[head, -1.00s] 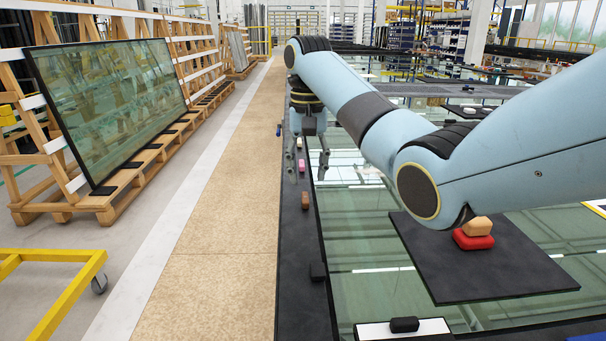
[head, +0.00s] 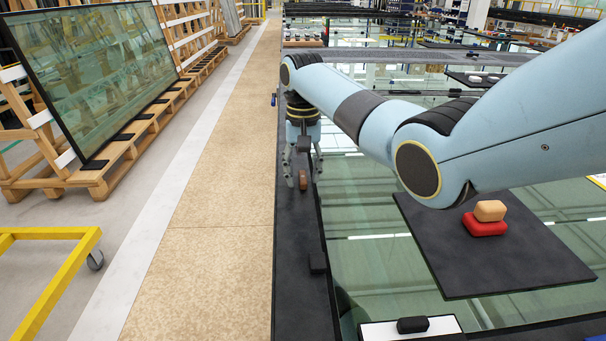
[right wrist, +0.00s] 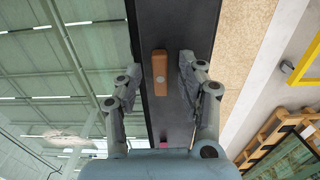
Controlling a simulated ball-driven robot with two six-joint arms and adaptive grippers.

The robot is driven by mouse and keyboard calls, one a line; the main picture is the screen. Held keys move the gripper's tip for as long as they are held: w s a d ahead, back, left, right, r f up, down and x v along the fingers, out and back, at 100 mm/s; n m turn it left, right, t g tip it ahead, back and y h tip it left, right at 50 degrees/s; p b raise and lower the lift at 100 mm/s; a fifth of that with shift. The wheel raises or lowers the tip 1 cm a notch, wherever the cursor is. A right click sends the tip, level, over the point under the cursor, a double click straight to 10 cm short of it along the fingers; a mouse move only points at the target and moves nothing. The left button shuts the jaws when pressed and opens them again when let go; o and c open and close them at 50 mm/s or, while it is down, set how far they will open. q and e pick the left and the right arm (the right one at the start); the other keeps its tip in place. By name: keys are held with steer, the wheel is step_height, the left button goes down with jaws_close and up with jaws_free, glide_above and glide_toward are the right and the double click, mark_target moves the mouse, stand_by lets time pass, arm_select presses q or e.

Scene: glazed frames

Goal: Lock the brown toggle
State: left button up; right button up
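The brown toggle (head: 303,182) is a small upright-looking block on the dark strip along the glass edge. In the right wrist view the brown toggle (right wrist: 160,72) is long and narrow with a round pale spot, lying lengthwise along the strip. My right gripper (head: 304,172) is open above it. In the right wrist view the fingers (right wrist: 160,68) stand on either side of the toggle with gaps on both sides; whether they are down at its height is hard to tell. My left gripper is not in view.
A pink toggle (right wrist: 208,151) sits further along the strip. A black block (head: 317,262) is on the strip nearer me. A dark board (head: 470,265) carries a red block (head: 485,225) with a tan block (head: 490,210) on top. A white plate (head: 445,325) holds a black block.

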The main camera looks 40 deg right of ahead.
steer(key=shift+f, duration=0.35)
jaws_close()
